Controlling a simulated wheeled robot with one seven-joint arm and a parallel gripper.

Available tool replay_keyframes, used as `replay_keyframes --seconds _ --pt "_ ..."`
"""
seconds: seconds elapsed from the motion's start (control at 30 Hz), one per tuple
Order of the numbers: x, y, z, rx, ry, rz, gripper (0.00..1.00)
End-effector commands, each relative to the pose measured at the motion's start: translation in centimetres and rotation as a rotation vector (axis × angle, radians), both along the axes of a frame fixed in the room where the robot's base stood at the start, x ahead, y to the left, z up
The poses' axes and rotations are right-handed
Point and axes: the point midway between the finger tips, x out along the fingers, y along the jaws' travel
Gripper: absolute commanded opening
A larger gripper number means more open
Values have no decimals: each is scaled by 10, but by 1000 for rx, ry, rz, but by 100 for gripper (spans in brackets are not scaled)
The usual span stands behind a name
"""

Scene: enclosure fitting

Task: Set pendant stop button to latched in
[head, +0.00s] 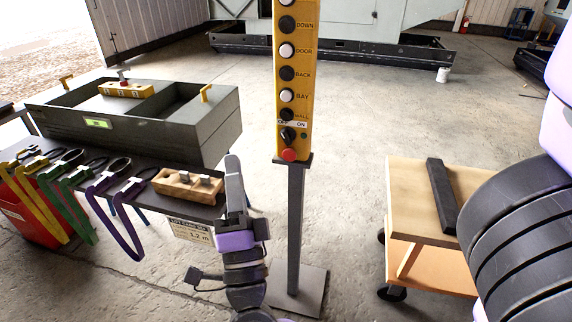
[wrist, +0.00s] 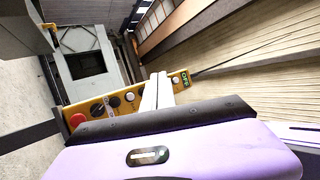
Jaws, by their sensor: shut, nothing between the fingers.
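The yellow pendant (head: 293,60) stands on a grey post in the middle of the head view, with a column of black and white buttons. Its red stop button (head: 289,155) is at the bottom, below a black rotary switch (head: 288,134). In the wrist view the red stop button (wrist: 77,120) is at the left end of the pendant (wrist: 120,103). My gripper (head: 234,165) is shut and empty, left of the post and apart from the button in the head view. In the wrist view its fingertips (wrist: 157,78) overlap the pendant's right part. Whether the button is latched cannot be told.
A grey workbench with a tray (head: 187,125), a wooden block (head: 188,186) and hanging coloured straps (head: 120,215) is at the left. A wooden cart (head: 410,195) with a dark bar (head: 442,195) stands at the right. Open floor lies between post and cart.

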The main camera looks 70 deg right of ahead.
Motion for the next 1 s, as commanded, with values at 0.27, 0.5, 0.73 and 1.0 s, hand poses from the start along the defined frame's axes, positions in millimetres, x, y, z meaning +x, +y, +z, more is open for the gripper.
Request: replay_keyframes --seconds 0.27,0.5,0.73,1.0 --pt "0 -64 -75 485 -74 -233 0" --pt "-21 -74 -129 661 4 -363 0" --pt "-26 -74 -131 664 17 -386 0" --pt "-25 -78 -130 662 16 -386 0"
